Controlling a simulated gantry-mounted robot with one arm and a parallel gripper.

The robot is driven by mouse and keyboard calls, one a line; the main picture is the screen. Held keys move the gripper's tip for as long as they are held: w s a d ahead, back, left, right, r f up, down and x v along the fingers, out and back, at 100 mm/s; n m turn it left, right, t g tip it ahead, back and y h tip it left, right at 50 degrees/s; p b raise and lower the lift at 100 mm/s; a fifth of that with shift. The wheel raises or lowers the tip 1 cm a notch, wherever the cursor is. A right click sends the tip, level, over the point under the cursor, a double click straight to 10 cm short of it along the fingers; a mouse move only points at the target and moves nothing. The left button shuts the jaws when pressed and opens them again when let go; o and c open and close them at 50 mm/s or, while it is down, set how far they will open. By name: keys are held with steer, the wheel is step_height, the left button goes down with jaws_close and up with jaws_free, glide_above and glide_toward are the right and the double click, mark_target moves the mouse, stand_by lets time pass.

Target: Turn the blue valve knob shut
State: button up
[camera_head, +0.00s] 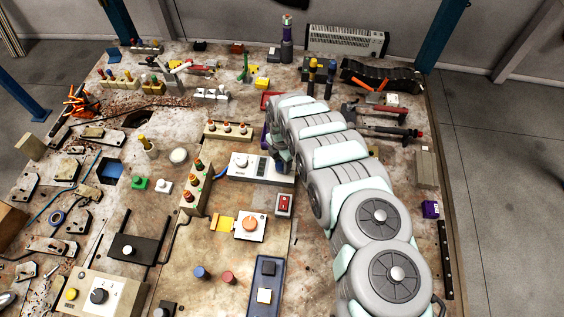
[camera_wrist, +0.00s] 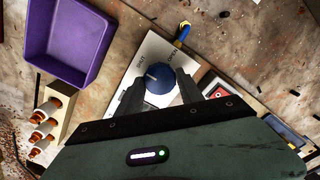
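The blue valve knob (camera_wrist: 160,80) sits on a pale plate (camera_wrist: 150,52) with lettering that seems to read SHUT at left and OPEN at right. A light mark on the knob's top lies toward its left side. My gripper (camera_wrist: 161,84) is over the plate, with one dark finger on each side of the knob. The fingers look spread around it; I cannot tell whether they touch it.
A purple tray (camera_wrist: 103,34) lies at upper left in the wrist view. A block with orange-topped knobs (camera_wrist: 58,105) stands left, and a red switch (camera_wrist: 217,89) is close on the right.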

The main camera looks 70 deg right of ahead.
mark_target(282, 165)
steer(key=o, duration=0.4)
steer(key=shift+o, duration=0.2)
steer(key=shift+r, duration=0.15)
step_height(282, 165, up, 10)
steer(key=b, duration=0.1)
steer(key=shift+r, duration=0.25)
stand_by(0.6)
